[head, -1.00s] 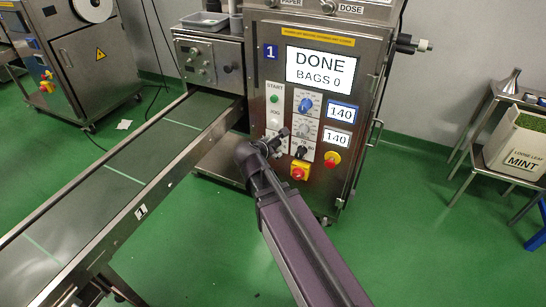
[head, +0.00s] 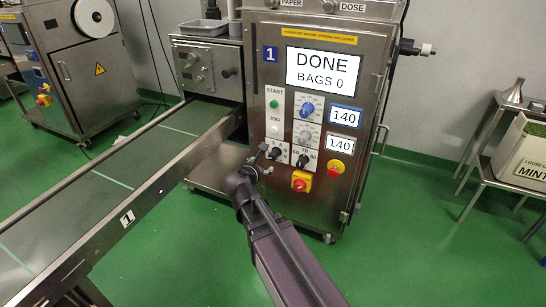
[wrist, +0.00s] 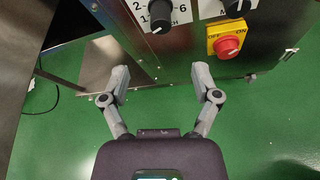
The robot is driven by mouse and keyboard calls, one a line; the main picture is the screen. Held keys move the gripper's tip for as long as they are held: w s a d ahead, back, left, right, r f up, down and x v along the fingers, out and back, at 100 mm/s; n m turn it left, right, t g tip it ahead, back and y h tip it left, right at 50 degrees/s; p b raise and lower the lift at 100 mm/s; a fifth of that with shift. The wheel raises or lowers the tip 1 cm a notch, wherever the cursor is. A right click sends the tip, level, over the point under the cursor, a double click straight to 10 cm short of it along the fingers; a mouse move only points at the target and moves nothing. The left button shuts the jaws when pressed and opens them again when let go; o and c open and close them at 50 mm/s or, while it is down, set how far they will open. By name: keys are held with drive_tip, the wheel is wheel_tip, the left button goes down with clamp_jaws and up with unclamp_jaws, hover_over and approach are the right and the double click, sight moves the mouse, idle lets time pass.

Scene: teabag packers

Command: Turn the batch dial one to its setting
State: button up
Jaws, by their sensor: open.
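The batch dial (wrist: 160,18) is a black knob on the steel front of machine 1, with a printed scale and part of its name showing in the wrist view. I cannot tell its exact setting. In the head view the dial (head: 275,153) sits low on the panel, left of a second black knob (head: 303,161). My gripper (wrist: 161,74) is open and empty, its fingers apart and below the dial in the wrist picture, not touching it. In the head view my gripper (head: 262,164) is just below and left of the dial.
A red knob on a yellow OFF/ON plate (wrist: 228,46) is close to the right finger. The screen (head: 324,68) reads DONE, BAGS 0. A conveyor (head: 100,205) runs along the left. A stand with a mint box (head: 520,170) is at the right. Green floor lies open in front.

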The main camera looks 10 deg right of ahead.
sight(272, 156)
drive_tip(key=shift+w+f, duration=0.1)
drive_tip(key=shift+w, duration=0.05)
drive_tip(key=b+x, duration=0.5)
drive_tip(key=x, duration=0.8)
drive_tip(key=shift+w+d+f, duration=0.1)
drive_tip(key=shift+w+d, duration=0.05)
drive_tip(key=shift+w, duration=0.05)
